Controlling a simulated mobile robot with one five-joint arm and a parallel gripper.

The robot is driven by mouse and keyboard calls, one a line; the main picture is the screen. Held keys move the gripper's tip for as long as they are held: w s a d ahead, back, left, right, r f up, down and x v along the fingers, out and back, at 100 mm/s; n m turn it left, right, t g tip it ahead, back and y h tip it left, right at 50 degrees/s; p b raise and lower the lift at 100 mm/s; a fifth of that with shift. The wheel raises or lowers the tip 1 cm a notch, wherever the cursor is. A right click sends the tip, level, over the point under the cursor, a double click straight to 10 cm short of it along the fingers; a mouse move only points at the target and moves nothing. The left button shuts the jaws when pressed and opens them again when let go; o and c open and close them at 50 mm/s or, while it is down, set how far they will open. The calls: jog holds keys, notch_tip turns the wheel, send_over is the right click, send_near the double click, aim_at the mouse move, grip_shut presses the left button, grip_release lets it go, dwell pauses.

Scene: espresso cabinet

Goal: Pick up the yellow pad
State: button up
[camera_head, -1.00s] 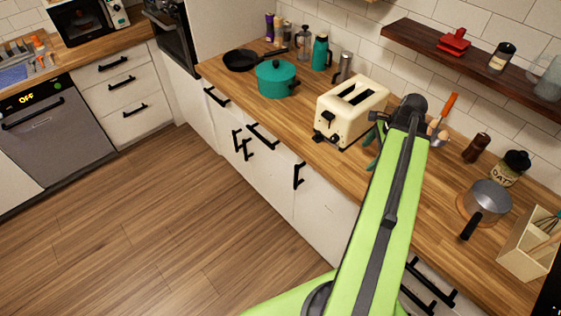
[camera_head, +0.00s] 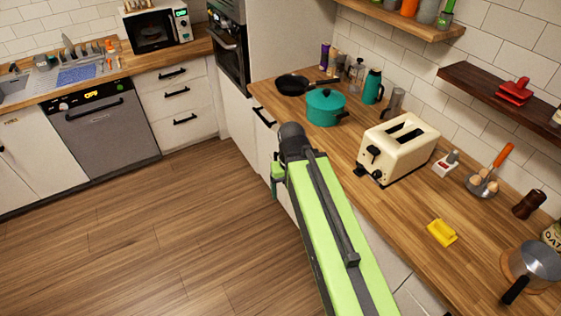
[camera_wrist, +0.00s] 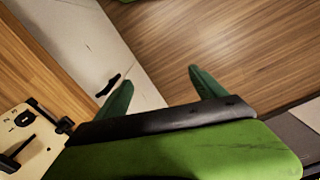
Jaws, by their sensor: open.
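The yellow pad (camera_head: 442,232) lies on the wooden counter in the head view, between the toaster and the saucepan. It does not show in the wrist view. My gripper shows in the wrist view as two dark green fingers (camera_wrist: 160,92), spread apart with nothing between them. Below them in that view are the floor and the white cabinet front.
The cream toaster (camera_head: 397,150) stands behind and left of the pad. A saucepan (camera_head: 534,262) with a black handle is to the right. The counter (camera_head: 400,205) around the pad is bare.

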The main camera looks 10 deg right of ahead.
notch_tip(320, 180, down, 6)
jog(key=b, duration=0.4)
jog(key=shift+b, duration=0.4)
jog(key=o, duration=0.4)
jog(key=shift+r+p, duration=0.35)
jog(key=shift+r, duration=0.05)
jog(key=shift+o, duration=0.2)
jog(key=w+d+r+m+p, duration=0.2)
jog(key=d+r+m+p, duration=0.15)
jog(key=d, duration=0.65)
notch_tip(320, 180, up, 11)
jog(key=m+p, duration=1.1)
send_over(446, 226)
notch_tip(446, 226, down, 18)
jog(key=b, duration=1.8)
jog(key=shift+a+f, duration=0.1)
jog(key=shift+r, duration=0.2)
